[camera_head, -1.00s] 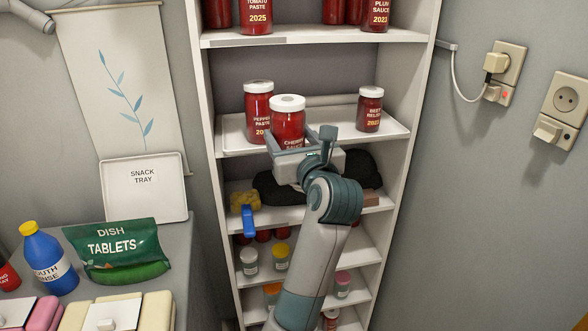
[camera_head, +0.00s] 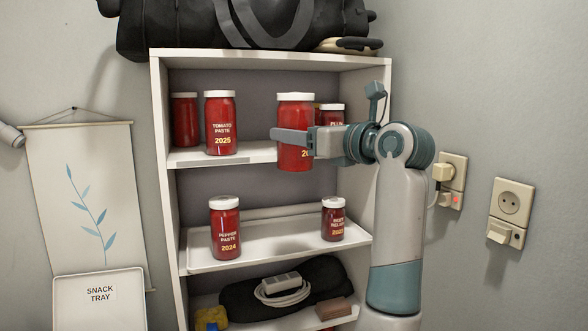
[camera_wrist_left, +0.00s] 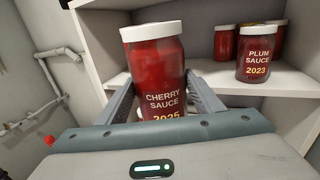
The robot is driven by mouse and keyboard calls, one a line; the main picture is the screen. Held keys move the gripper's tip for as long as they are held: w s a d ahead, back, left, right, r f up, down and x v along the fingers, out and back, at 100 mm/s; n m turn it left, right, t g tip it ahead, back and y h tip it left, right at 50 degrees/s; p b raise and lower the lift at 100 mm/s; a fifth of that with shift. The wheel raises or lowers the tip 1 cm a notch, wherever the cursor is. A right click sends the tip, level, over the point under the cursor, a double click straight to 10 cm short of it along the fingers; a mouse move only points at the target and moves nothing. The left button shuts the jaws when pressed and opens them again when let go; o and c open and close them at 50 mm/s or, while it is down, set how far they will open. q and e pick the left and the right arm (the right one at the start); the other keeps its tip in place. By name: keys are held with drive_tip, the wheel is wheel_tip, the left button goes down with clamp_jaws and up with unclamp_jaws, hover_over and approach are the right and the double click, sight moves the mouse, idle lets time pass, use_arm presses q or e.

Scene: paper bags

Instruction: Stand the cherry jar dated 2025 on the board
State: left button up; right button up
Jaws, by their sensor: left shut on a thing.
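The cherry sauce jar (camera_head: 295,112), dark red with a white lid, is held by my left gripper (camera_head: 293,140) in front of the upper shelf board (camera_head: 215,156). In the left wrist view the cherry sauce jar (camera_wrist_left: 158,72) reads 2025 and stands nearly upright between the fingers of my left gripper (camera_wrist_left: 162,100). Its base is hidden there by the gripper. Contact with the upper board cannot be told. My right gripper is not in view.
A tomato paste jar (camera_head: 221,125) and another red jar (camera_head: 185,120) stand left on the upper board. A plum sauce jar (camera_head: 331,113) is partly hidden at right. Below, a white tray (camera_head: 275,245) holds pepper paste (camera_head: 225,228) and beet relish (camera_head: 333,220) jars.

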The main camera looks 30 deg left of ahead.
sight(311, 113)
use_arm(q)
drive_tip(key=d+r, duration=0.2)
drive_tip(key=r, duration=0.2)
drive_tip(key=shift+s+d, duration=0.2)
drive_tip(key=shift+d, duration=0.2)
drive_tip(key=shift+w+a, duration=0.1)
drive_tip(key=shift+w+a+f+p, duration=0.2)
drive_tip(key=shift+w+a+p, duration=1)
drive_tip(key=shift+w+a, duration=1.15)
drive_tip(key=shift+w+a+f+p, duration=0.25)
drive_tip(key=shift+w+a+p, duration=0.9)
drive_tip(key=shift+w+a, duration=1.15)
drive_tip(key=shift+w+a+f+p, duration=0.2)
drive_tip(key=shift+w+a+p, duration=1)
drive_tip(key=shift+w+a, duration=1.15)
drive_tip(key=shift+s+a+f+b, duration=0.4)
drive_tip(key=shift+a+f+b, duration=0.1)
drive_tip(key=shift+f, duration=0.1)
drive_tip(key=shift+d+f, duration=0.1)
